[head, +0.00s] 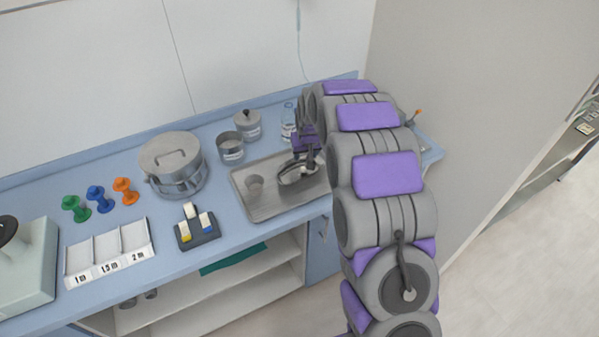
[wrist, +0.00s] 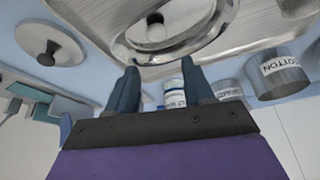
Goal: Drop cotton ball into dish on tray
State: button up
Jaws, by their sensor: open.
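A small pale ball, seemingly the cotton ball (wrist: 155,30), lies inside the shiny metal dish (wrist: 208,40) in the wrist view. The dish (head: 290,179) rests on the metal tray (head: 244,207) in the head view, partly hidden by my gripper. My gripper (wrist: 160,72) is open, with its two dark fingers apart and nothing between them. In the head view my gripper (head: 310,158) is right at the dish. The ball cannot be made out in the head view.
An open jar labelled COTTON (wrist: 284,82) stands beside the tray. A loose knobbed lid (wrist: 48,55) lies on the counter. A lidded jar (head: 247,126), a bottle (head: 288,122) and a big pot (head: 172,165) stand behind or left. A small cup (head: 255,186) is on the tray.

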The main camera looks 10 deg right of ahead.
jog(key=p+v, duration=0.3)
jog(key=v, duration=1.4)
jog(key=shift+r, duration=0.1)
jog(key=s+g, duration=0.6)
jog(key=s, duration=3.9)
jog(key=shift+a+r+m, duration=0.2)
jog(key=shift+r+m, duration=0.1)
